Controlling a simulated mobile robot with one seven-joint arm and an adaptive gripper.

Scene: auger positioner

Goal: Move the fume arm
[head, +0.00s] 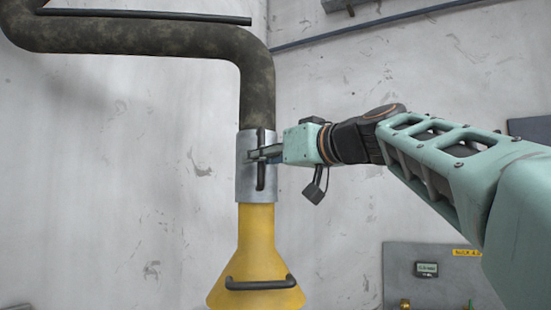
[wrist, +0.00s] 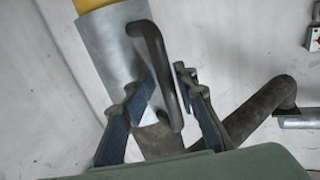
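The fume arm has a dark, stained duct (head: 257,85) bending down into a silver collar (head: 243,180), with a yellow hood (head: 257,240) below. A dark upright bar handle (head: 261,175) is on the collar; it also shows in the wrist view (wrist: 160,60). My gripper (head: 262,153) reaches in from the right at the handle. In the wrist view my gripper's fingers (wrist: 166,80) stand on either side of the handle, with narrow gaps visible. The fingers look open around the bar. Contact with the collar cannot be told.
A second dark handle (head: 260,283) crosses the hood's lower front. A grey panel (head: 440,270) with a small display and brass fittings is at lower right. A thin dark pipe (head: 370,30) runs along the right wall. The wall left of the hood is clear.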

